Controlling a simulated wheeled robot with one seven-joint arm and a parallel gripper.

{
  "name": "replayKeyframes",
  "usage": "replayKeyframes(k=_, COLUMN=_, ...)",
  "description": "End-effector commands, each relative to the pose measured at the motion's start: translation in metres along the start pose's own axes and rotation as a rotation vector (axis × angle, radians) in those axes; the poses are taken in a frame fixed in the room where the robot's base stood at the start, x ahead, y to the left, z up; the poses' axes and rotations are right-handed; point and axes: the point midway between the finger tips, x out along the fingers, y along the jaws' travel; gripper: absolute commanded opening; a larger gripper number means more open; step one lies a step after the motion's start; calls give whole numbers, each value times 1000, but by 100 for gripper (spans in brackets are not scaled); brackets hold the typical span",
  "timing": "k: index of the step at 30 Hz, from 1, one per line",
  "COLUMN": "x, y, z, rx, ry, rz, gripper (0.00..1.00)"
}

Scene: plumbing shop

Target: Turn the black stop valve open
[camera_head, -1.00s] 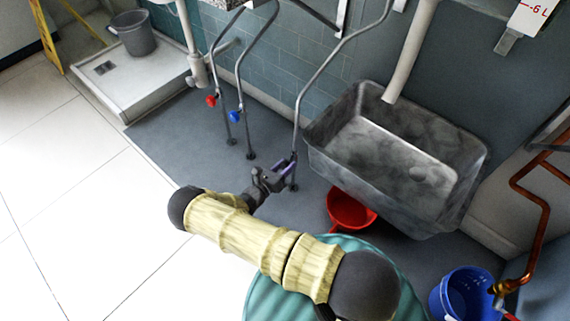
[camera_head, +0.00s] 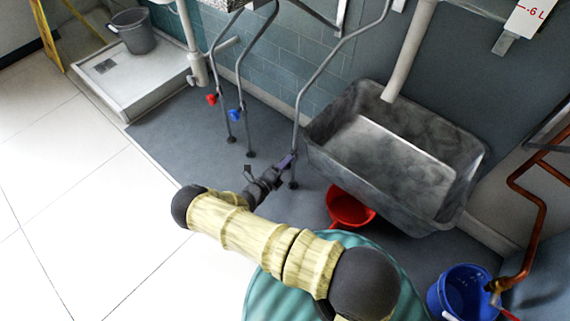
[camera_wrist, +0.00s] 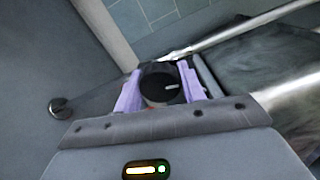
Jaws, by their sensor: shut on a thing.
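My gripper (camera_head: 284,164) is low beside the grey riser pipe left of the steel sink. In the wrist view, its two purple fingers (camera_wrist: 160,90) are shut on the black stop valve (camera_wrist: 162,72), one on each side of its round black handle. The handle has a short pale mark on its face. In the head view the black valve is hidden by my gripper. A red valve handle (camera_head: 211,99) and a blue valve handle (camera_head: 234,115) sit on the two pipes to the left, apart from my gripper.
The steel sink (camera_head: 470,165) stands close on the right. A red bowl (camera_head: 350,207) lies on the floor under it. A blue bucket (camera_head: 462,293) stands near copper pipes (camera_head: 541,214) at the lower right. A shower tray (camera_head: 152,85) holds a grey bucket (camera_head: 132,33). The floor at left is clear.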

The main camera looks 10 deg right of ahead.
Motion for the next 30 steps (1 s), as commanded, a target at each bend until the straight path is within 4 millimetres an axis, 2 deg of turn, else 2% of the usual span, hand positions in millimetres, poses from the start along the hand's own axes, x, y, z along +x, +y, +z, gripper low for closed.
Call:
replayKeyframes(k=7, x=-2, y=2, z=-1, rx=-85, ry=1, rz=5, gripper=17)
replayKeyframes(k=20, x=-2, y=2, z=-1, rx=-100, ry=1, rz=5, gripper=17)
replayKeyframes(k=21, x=-2, y=2, z=-1, rx=-100, ry=1, rz=5, gripper=42)
replayKeyframes(k=24, x=-2, y=2, z=-1, rx=-100, ry=1, rz=4, gripper=61)
replayKeyframes(k=30, x=-1, y=1, z=0, rx=-99, ry=0, rz=2, gripper=61)
